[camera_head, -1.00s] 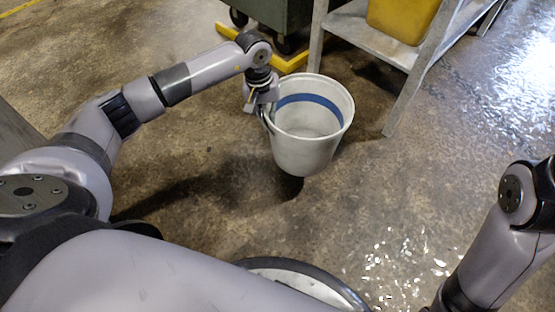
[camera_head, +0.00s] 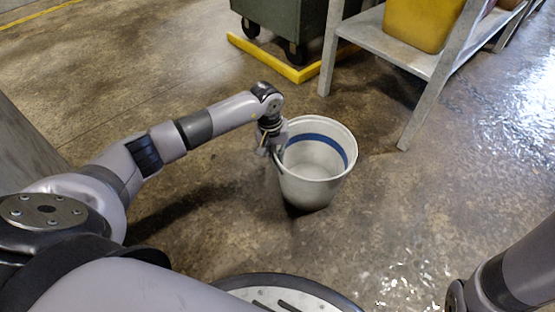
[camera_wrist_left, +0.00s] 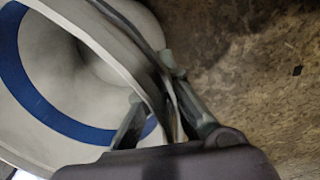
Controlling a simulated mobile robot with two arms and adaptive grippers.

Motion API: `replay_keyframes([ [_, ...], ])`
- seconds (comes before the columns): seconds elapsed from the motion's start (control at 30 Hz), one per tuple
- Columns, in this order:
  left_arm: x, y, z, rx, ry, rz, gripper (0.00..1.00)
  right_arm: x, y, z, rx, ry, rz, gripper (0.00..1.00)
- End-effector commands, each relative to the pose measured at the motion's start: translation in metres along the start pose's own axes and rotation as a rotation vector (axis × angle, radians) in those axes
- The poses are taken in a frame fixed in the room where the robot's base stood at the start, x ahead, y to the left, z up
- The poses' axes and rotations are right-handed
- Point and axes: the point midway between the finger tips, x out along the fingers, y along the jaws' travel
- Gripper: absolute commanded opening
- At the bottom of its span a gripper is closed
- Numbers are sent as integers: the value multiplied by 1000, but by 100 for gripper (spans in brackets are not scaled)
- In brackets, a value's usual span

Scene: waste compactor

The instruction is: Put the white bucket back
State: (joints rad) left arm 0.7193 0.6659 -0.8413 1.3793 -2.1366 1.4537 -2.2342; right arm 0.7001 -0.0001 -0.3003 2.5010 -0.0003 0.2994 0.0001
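The white bucket (camera_head: 313,185) with a blue band stands upright, its open top up, in the middle of the head view. It is at or just above the floor; I cannot tell whether it touches. My left gripper (camera_head: 275,148) is at the bucket's left rim. In the left wrist view, the bucket (camera_wrist_left: 65,85) fills the left side, and my left gripper (camera_wrist_left: 165,112) has one finger inside and one outside, closed on the rim and handle area. The bucket looks empty. My right gripper is out of view; only part of my right arm shows at lower right.
A grey metal shelf rack (camera_head: 400,52) with a yellow bin (camera_head: 420,22) stands behind and right of the bucket. A dark green wheeled container (camera_head: 290,18) and a yellow floor frame (camera_head: 290,70) are behind. Open concrete floor surrounds the bucket, wet at right.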

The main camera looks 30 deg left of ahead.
Motion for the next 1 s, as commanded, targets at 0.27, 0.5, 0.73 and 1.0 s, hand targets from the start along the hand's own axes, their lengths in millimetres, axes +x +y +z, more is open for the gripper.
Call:
replay_keyframes([
  [0.27,1,1,-1,0,2,3,0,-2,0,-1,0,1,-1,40],
  [0.5,1,0,0,0,0,0,18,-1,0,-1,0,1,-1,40],
  [0.73,1,0,0,0,0,0,25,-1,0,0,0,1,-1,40],
  [1.0,-9,0,0,0,0,-1,25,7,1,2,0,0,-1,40],
])
